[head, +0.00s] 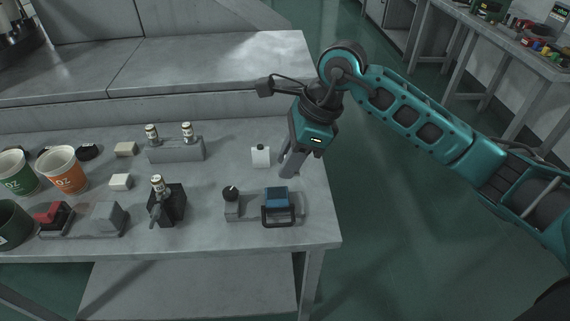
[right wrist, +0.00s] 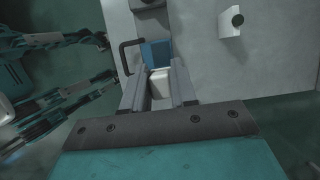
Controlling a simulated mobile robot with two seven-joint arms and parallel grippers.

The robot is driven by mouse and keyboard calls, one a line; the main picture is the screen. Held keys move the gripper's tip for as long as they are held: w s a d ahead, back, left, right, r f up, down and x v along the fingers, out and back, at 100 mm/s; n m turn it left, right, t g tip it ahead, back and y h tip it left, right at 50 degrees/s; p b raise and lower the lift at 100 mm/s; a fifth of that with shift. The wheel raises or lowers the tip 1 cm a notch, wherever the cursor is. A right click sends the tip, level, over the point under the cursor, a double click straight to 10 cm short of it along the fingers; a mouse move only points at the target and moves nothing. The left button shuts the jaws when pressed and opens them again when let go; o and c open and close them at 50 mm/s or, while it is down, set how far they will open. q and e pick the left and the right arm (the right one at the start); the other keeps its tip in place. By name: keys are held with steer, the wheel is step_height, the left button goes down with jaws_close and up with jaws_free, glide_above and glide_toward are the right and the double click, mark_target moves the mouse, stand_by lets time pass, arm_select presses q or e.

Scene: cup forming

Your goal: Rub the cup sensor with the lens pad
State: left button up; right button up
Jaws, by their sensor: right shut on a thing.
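My right gripper (head: 290,162) is above the right part of the table, pointing down. In the right wrist view, its fingers (right wrist: 158,88) are shut on a small pale block (right wrist: 160,84), which looks like the lens pad; the head view hides it. Below the gripper is a grey fixture (head: 234,209) with a black knob, a blue block (head: 277,196) and a black handle loop. The blue block also shows beyond the fingertips in the right wrist view (right wrist: 157,50), apart from the gripper as far as I can tell. Which item is the cup sensor is unclear. My left gripper is not seen.
A white container (head: 261,158) with a black cap stands close left of the gripper. A black stand (head: 174,206), a vial rack (head: 176,151), pale blocks (head: 120,182) and cups (head: 65,172) are further left. The table's right edge is close by.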

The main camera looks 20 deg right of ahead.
steer(key=shift+r+p, duration=0.4)
steer(key=shift+r, duration=0.7)
